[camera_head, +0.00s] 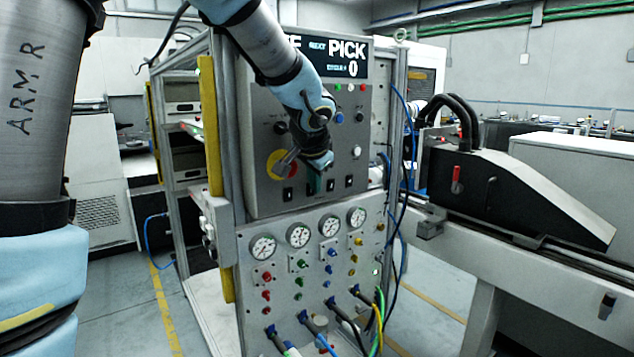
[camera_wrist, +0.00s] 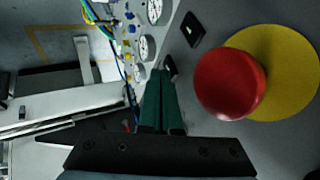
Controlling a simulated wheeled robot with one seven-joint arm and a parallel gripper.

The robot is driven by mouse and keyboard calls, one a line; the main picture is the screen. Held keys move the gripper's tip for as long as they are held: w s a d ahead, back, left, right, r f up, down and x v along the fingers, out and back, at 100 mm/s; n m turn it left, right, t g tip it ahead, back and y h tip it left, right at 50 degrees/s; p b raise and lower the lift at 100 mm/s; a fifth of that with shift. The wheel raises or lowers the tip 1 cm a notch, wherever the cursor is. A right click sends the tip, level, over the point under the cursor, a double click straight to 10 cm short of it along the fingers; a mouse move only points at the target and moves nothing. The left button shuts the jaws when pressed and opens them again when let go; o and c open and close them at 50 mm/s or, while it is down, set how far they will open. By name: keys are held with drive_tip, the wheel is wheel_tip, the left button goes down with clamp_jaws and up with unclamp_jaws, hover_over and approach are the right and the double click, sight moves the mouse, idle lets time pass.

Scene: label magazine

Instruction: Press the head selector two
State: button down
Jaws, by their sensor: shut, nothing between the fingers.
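The grey control panel (camera_head: 330,120) carries a row of small black selectors. The leftmost selector (camera_head: 288,194) shows left of my gripper, and it also shows in the wrist view (camera_wrist: 193,29). The second selector (camera_wrist: 171,67) is at my fingertips and is partly hidden by them. Two more, the third (camera_head: 331,186) and the fourth (camera_head: 349,181), are to the right. My gripper (camera_head: 314,186) is shut and empty, with its dark green fingers (camera_wrist: 161,80) pointing at the panel. I cannot tell whether the tips touch the second selector.
A red mushroom button (camera_wrist: 230,84) on a yellow disc (camera_wrist: 285,75) stands out close beside my fingers. Several gauges (camera_head: 298,234) and coloured fittings sit below the selectors. Cables hang at the panel's right edge. A black machine cover (camera_head: 520,190) stands at the right.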

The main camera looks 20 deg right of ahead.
drive_tip(key=shift+w+r, duration=0.1)
drive_tip(key=shift+w, duration=0.15)
drive_tip(key=shift+r, duration=0.1)
drive_tip(key=shift+r+p, duration=0.6)
drive_tip(key=shift+r, duration=0.1)
